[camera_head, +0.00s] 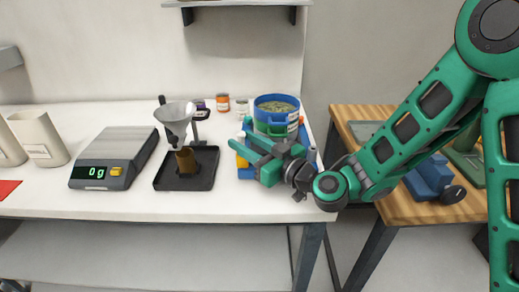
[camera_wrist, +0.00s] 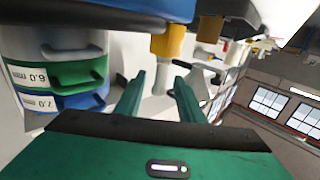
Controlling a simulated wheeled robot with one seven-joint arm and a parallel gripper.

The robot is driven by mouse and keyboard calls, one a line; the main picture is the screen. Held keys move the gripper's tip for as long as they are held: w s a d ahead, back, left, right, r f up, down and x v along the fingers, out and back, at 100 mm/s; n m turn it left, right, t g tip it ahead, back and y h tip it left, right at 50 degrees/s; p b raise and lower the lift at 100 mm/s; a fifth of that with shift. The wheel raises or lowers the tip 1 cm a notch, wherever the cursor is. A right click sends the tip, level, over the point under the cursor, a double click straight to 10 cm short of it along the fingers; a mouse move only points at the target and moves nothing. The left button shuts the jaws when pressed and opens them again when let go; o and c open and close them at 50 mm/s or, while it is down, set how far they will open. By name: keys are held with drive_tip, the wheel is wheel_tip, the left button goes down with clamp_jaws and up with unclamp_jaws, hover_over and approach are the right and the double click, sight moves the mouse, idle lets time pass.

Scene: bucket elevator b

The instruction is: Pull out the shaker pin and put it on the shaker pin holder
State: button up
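The sieve shaker stands at the table's right end, with a blue base (camera_head: 247,172) and blue, green and white stacked sieves (camera_head: 278,115). In the wrist view it appears upside down, with labelled sieves (camera_wrist: 75,75) at left. In the head view my gripper (camera_head: 243,143) partly hides the shaker. I cannot identify the pin holder.
A funnel stand (camera_head: 176,115) with a black tray (camera_head: 205,172) and a brown cup (camera_head: 186,160) stands left of my gripper. Further left are a scale (camera_head: 115,150) and white containers (camera_head: 38,138). Small jars (camera_head: 223,102) stand behind. A wooden table (camera_head: 425,212) is at right.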

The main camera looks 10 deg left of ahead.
drive_tip(key=shift+v, duration=2.7)
